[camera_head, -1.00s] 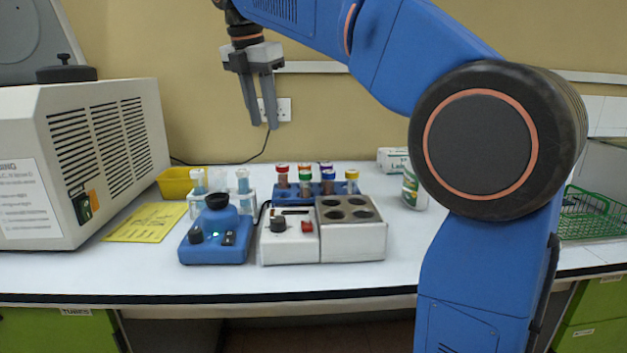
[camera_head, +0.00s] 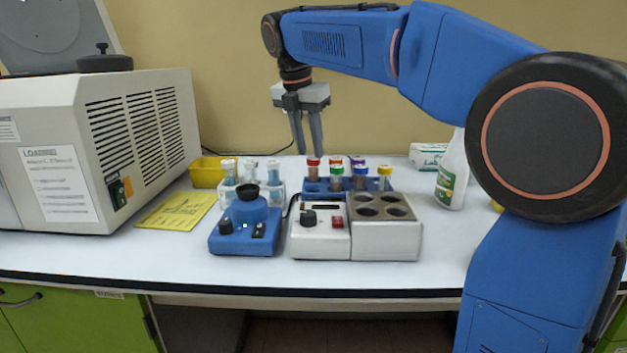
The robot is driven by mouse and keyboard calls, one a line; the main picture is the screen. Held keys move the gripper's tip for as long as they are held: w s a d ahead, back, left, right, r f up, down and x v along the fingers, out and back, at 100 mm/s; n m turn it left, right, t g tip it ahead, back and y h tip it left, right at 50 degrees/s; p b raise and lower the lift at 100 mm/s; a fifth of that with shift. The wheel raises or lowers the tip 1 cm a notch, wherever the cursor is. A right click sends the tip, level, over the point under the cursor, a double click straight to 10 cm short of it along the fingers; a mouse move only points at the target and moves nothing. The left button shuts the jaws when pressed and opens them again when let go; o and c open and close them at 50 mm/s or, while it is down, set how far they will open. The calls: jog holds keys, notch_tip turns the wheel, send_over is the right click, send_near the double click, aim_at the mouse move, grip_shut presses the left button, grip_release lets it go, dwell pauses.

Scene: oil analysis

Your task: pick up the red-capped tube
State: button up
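The red-capped tube (camera_head: 313,167) stands upright at the back left of a blue rack (camera_head: 318,187), with dark reddish-brown contents. Its lower part is hidden by the rack. My gripper (camera_head: 309,151) points down, with its two grey fingers apart and nothing between them.
Tubes with orange, purple, green (camera_head: 337,172), blue and yellow caps crowd the same rack. A grey block with four wells (camera_head: 385,240) and a blue mixer (camera_head: 245,230) stand in front. A pale rack of tubes (camera_head: 272,193) is left. A spray bottle (camera_head: 453,175) stands right.

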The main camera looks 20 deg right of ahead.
aim_at(313, 159)
jog(key=shift+x, duration=2.9)
jog(key=shift+d, duration=0.1)
jog(key=c, duration=0.7)
